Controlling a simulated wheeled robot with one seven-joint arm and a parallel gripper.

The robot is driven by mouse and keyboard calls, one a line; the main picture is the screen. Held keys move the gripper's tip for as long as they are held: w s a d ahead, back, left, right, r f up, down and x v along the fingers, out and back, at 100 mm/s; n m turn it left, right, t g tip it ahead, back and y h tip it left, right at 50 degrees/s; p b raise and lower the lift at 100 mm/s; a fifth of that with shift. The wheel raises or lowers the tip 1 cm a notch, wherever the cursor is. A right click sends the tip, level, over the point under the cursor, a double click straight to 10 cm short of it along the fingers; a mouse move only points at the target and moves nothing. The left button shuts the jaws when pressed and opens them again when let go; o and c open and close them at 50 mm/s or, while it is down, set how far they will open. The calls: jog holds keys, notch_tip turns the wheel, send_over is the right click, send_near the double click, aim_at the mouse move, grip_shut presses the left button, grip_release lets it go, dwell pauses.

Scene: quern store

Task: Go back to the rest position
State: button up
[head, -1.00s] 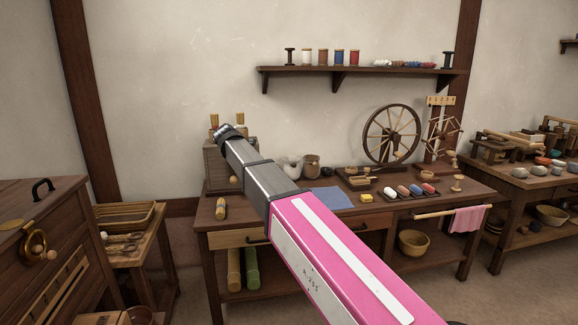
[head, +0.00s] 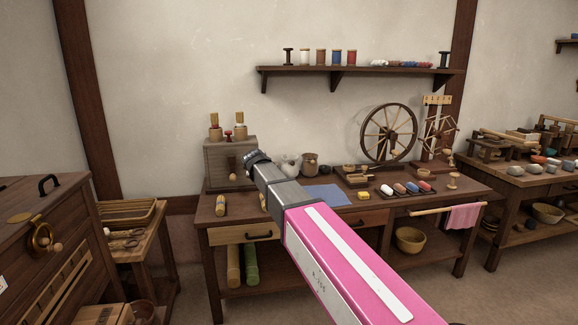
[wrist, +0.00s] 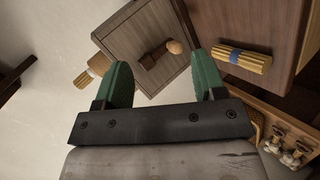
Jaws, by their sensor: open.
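My arm reaches up from the lower right in the head view, in front of the wooden workbench (head: 228,212). Its far end hides part of the bench top. In the wrist view my gripper (wrist: 167,68) shows two green fingers, spread apart with nothing between them. Beyond the fingers is a grey wooden box (wrist: 142,38) with a small round knob; the box also stands at the bench's left end in the head view (head: 217,165). The fingers look apart from it. A yellow bundle with a blue band (wrist: 242,60) lies to the right of the fingers.
A blue cloth (head: 326,195), a spinning wheel (head: 389,132) and a rack of coloured rolls stand on the bench. A shelf (head: 355,70) with spools hangs above. A dark wooden cabinet (head: 25,240) stands at the left.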

jog(key=s+d+f+m+g+h, duration=0.1)
jog(key=s+d+f+m+g, duration=0.4)
jog(key=d+f, duration=0.7)
jog(key=s+d+f+m+g, duration=0.3)
jog(key=s+d+f+m, duration=0.2)
jog(key=s+d+f, duration=0.4)
jog(key=s+d+f+m+g, duration=0.3)
jog(key=s+d+f, duration=0.7)
jog(key=s, duration=0.7)
jog(key=d+m, duration=0.1)
jog(key=m, duration=0.1)
jog(key=shift+s+d+m, duration=0.2)
jog(key=shift+m, duration=0.2)
